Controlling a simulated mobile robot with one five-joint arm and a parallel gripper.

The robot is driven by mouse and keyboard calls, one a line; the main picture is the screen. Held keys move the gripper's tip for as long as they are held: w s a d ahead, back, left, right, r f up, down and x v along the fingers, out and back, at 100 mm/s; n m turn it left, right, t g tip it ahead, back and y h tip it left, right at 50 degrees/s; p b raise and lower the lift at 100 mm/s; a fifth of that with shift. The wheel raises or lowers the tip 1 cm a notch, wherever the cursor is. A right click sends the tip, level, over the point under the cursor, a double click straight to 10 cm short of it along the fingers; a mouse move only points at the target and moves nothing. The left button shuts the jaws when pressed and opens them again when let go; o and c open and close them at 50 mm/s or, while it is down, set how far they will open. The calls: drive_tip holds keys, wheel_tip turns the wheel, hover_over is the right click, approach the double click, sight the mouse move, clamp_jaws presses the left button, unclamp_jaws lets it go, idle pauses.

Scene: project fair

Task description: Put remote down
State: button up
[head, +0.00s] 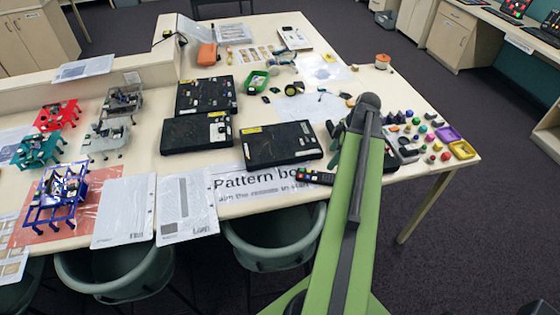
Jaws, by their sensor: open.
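A dark remote (315,176) with small coloured buttons lies at the front edge of the table, on the printed "Pattern board" sign (236,186). It is just left of my green arm. My gripper (335,150) is mostly hidden behind the arm; a dark part of it shows at the arm's left side, above and to the right of the remote. It is open. The remote appears apart from it and rests on the sign. The fingertips are not clear.
Several black flat boxes (283,143) lie left of the arm. Small coloured pieces and a yellow tray (463,149) are on the right. Small legged robots (57,194) stand on the left. Green chairs (272,237) are tucked under the front edge.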

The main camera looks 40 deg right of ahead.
drive_tip(key=w+a+m+g, duration=0.1)
drive_tip(key=w+a, duration=0.3)
drive_tip(key=a, duration=0.3)
drive_tip(key=w+a+m, duration=0.2)
drive_tip(key=w+a, duration=0.1)
drive_tip(key=a, duration=0.4)
drive_tip(key=w+a+m+g, duration=0.1)
drive_tip(key=w+a, duration=0.3)
drive_tip(key=a, duration=0.3)
drive_tip(key=w+a+f+m+h, duration=0.1)
drive_tip(key=a+m, duration=0.3)
drive_tip(key=a, duration=1.7)
drive_tip(key=shift+w+g+h, duration=0.3)
drive_tip(key=shift+w+h, duration=0.3)
